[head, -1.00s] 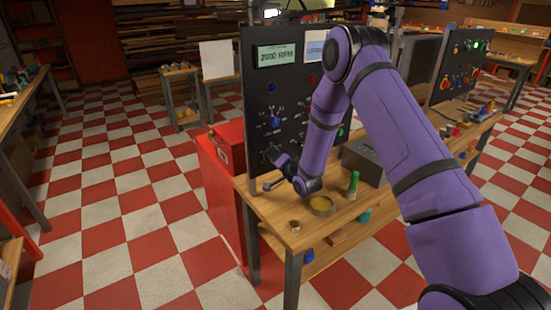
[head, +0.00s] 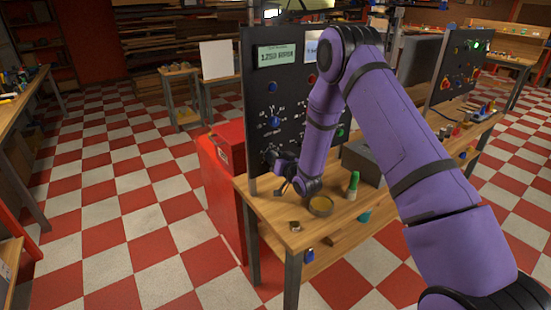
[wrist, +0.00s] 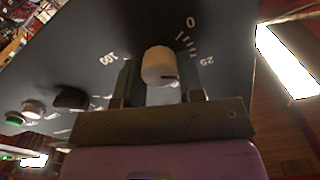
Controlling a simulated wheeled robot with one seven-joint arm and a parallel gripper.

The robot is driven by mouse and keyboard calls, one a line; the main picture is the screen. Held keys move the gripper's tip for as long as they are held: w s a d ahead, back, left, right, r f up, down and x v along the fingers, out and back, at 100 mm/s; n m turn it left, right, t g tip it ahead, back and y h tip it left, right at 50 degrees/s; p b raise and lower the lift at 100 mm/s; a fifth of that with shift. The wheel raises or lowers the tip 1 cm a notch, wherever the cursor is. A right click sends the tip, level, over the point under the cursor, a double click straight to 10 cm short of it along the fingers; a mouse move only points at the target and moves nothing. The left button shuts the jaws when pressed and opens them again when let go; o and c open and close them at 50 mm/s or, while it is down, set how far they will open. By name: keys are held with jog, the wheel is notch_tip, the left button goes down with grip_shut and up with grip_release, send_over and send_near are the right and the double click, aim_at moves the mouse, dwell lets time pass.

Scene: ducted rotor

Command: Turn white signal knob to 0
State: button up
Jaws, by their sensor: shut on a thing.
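The white signal knob (wrist: 160,66) is on the dark panel in the wrist view, between the two fingers of my gripper (wrist: 160,78). The fingers are shut on it. A short dark mark shows on the knob's lower right side. Printed labels stand around it: a 0 (wrist: 191,21) at the upper right, 25 at the right and 100 at the left. In the head view my gripper (head: 278,161) is at the lower left of the upright black panel (head: 262,100); the knob is hidden there.
A display (head: 277,56) on the panel shows a blurred number. Other knobs, including a dark one (wrist: 70,98), sit beside the white knob. A red cabinet (head: 226,185) stands at left.

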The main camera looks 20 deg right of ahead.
jog(key=n, duration=1.1)
jog(key=shift+f, duration=0.1)
jog(key=shift+n, duration=0.4)
jog(key=o, duration=0.9)
jog(key=v, duration=1.1)
jog(key=shift+a, duration=0.1)
jog(key=shift+w, duration=0.1)
